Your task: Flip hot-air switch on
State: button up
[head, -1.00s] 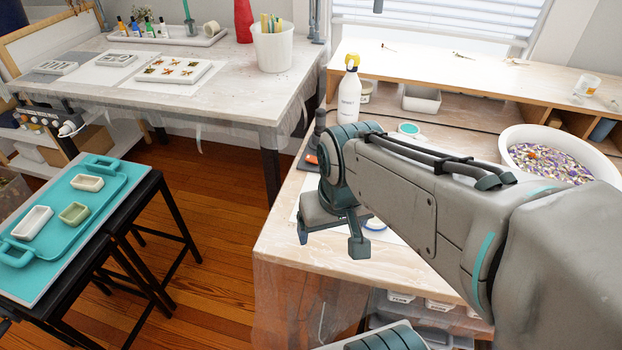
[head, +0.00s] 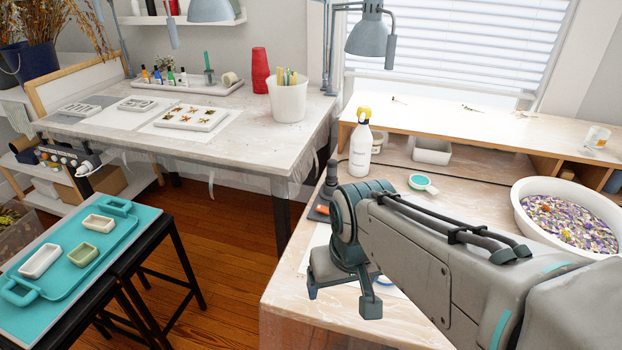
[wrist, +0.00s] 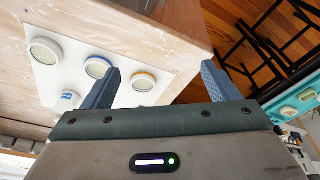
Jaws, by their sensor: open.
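A dark upright tool (head: 331,180) with an orange part (head: 322,209) at its base stands on the right workbench in the head view, just behind my arm's wrist. It may be the hot-air tool, but its lower part is partly covered and I cannot make out a switch position. My gripper (head: 342,300) points down over the bench's near left area, in front of the tool and apart from it. In the wrist view my gripper (wrist: 160,68) is open, its two fingers wide apart with nothing between them. The tool does not show there.
Several round lidded jars (wrist: 97,67) stand on a white sheet below my gripper. A teal tray (head: 110,260) stands left, across open floor.

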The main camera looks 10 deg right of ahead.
aim_at(320, 208)
jog(key=z, duration=1.9)
jog(key=k, duration=0.45)
jog(key=u, duration=1.5)
jog(key=i, duration=0.5)
jog(key=z, duration=0.05)
